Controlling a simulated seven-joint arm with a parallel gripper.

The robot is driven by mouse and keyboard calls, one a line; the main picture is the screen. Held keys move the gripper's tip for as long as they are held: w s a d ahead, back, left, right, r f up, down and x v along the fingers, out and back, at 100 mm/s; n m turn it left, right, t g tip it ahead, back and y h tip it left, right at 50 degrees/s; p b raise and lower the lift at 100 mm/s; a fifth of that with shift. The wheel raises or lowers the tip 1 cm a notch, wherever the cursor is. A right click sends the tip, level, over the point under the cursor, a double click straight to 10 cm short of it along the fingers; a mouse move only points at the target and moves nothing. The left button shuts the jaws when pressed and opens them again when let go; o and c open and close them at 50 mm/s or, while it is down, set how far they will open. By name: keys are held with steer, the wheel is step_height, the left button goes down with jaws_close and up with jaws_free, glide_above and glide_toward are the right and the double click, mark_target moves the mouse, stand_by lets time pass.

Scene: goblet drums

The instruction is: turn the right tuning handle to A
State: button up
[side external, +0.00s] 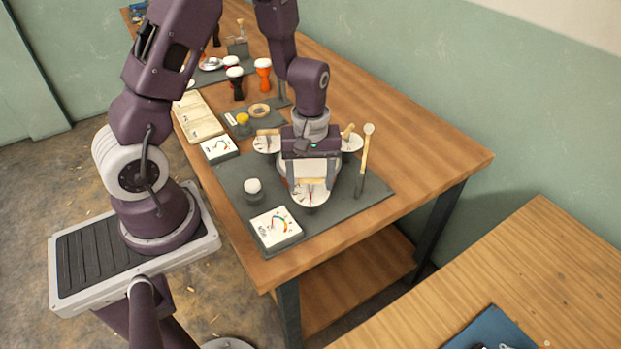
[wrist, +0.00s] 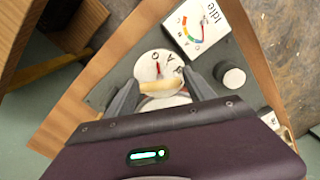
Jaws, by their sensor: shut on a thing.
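My gripper (side external: 312,180) is shut on the wooden tuning handle (side external: 314,182) at the front of the tuning stand, above a round white dial (side external: 309,197). In the wrist view my gripper (wrist: 162,92) has its fingers on either side of the pale wooden handle (wrist: 161,87). The white dial (wrist: 147,67) there has a red pointer and dark letters around its rim. My gripper hides the drum on the stand and part of the dial.
Two other dials (side external: 267,144) (side external: 351,143) with wooden handles flank the stand. A meter (side external: 277,227), reading "Idle" in the wrist view (wrist: 200,27), and a white-topped knob (side external: 252,187) are on the grey mat (side external: 345,203). An upright stick (side external: 364,165) stands close at right.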

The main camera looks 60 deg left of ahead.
mark_target(311, 179)
steer(key=m, duration=0.4)
steer(key=shift+m, duration=1.9)
steer(key=o, duration=1.3)
steer(key=shift+o, duration=0.2)
step_height(311, 179, up, 7)
steer(key=shift+r, duration=0.1)
